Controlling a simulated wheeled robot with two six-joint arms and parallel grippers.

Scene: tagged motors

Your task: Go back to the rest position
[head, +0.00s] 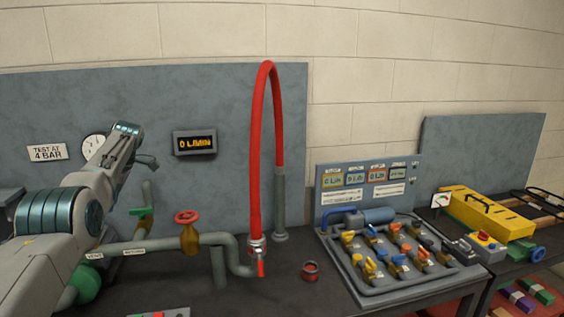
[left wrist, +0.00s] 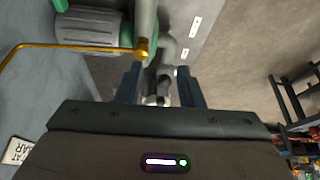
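My left arm comes in from the left in the head view, and its gripper (head: 148,161) is in front of the grey back panel, above the pipework. In the left wrist view the two dark fingers of the left gripper (left wrist: 160,84) stand apart with a gap between them. A grey pipe shows beyond the gap, and no object is seen held. Whether the fingers touch anything is not clear. My right arm and right gripper show in neither view.
A grey pipe (head: 215,238) with a red handwheel (head: 187,217) runs below my left arm. A tall red hose (head: 256,150) arches beside it. A valve board (head: 385,290) and a yellow box (head: 485,212) stand to the right. A red-rimmed cup (head: 310,271) sits on the bench.

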